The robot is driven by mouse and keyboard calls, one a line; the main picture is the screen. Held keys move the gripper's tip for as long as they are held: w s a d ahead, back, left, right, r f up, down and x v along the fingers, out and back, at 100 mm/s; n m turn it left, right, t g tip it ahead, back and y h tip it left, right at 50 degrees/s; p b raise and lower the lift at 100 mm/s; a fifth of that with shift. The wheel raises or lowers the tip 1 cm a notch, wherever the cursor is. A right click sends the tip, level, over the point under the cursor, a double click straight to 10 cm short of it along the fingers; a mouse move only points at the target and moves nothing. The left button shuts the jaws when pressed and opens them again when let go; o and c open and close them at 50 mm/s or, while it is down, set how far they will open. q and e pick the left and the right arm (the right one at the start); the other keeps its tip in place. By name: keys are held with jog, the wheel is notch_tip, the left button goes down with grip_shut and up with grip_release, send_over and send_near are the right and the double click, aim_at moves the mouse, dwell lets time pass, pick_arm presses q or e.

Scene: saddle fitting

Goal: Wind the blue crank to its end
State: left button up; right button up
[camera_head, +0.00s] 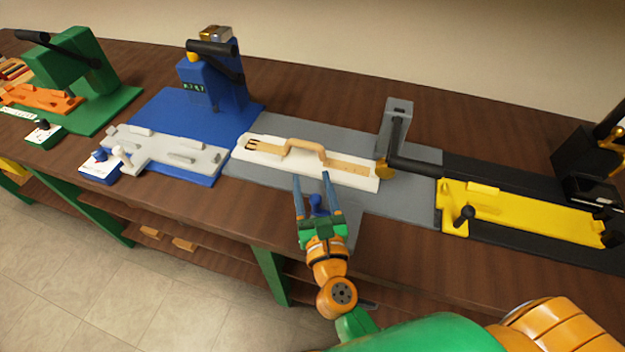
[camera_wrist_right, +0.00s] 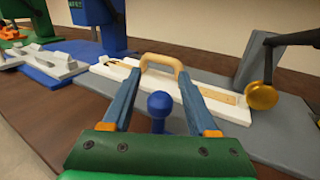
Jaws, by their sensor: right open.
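The blue crank shows as a blue ball-topped knob (camera_head: 317,201) at the front of the grey station; in the right wrist view the knob (camera_wrist_right: 159,104) stands upright on a short stem. How it joins its base is hidden by my gripper. My right gripper (camera_head: 311,178) is open, with one finger on each side of the knob. In the right wrist view gaps show between the knob and both fingers (camera_wrist_right: 160,74). My left gripper is not in view.
A white fixture (camera_head: 243,152) with a wooden handle (camera_head: 305,147) lies just beyond my fingertips. A grey post (camera_head: 396,110) with a black arm stands to its right. Blue (camera_head: 205,95), green (camera_head: 75,70) and yellow-black (camera_head: 525,215) stations flank it.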

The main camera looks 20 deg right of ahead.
jog(key=shift+s, duration=0.2)
grip_shut()
jog(key=shift+y, duration=0.3)
